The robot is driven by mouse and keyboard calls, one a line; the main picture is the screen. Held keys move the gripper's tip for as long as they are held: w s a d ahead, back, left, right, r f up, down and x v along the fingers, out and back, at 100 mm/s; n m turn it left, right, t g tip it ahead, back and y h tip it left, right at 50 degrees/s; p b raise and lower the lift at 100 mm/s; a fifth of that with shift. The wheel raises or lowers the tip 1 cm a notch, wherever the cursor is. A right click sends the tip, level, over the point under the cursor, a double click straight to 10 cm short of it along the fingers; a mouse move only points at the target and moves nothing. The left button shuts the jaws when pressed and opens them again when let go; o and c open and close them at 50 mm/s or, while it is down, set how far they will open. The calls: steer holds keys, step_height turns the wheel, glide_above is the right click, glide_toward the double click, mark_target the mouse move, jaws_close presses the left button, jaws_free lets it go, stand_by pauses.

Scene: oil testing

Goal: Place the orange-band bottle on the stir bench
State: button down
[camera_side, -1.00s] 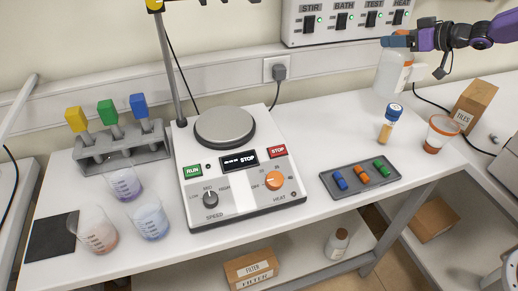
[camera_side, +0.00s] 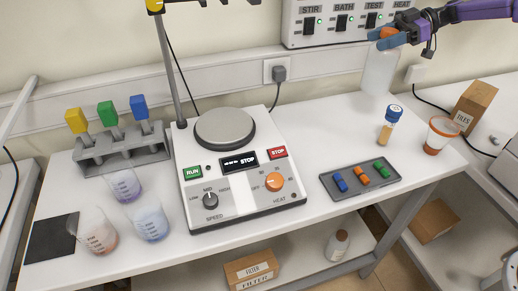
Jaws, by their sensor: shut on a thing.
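The orange-band bottle (camera_side: 379,72) is a pale, cloudy bottle with orange at its top, at the upper right of the side view. My gripper (camera_side: 388,40) is shut around its top, with blue fingers over the orange part. The bottle hangs upright near the back right of the white stir bench (camera_side: 318,130). I cannot tell whether its base touches the bench top. The fingers hide part of its neck.
A hotplate stirrer (camera_side: 236,180) stands mid-bench. A blue-capped vial (camera_side: 389,126) and a tray of coloured stir bars (camera_side: 381,183) stand at the right. An orange-rimmed beaker (camera_side: 440,138) is further right. Bench between stirrer and vial is clear.

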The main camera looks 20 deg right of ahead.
mark_target(378, 74)
steer(key=shift+w+d+f, duration=0.1)
steer(key=shift+d+f, duration=0.15)
steer(key=shift+d, duration=0.3)
steer(key=shift+w+d+f, duration=0.1)
steer(key=shift+d+f, duration=0.1)
steer(key=shift+d, duration=0.35)
steer(key=shift+f, duration=5.05)
steer(key=shift+c, duration=2.2)
jaws_free()
steer(key=shift+f, duration=0.1)
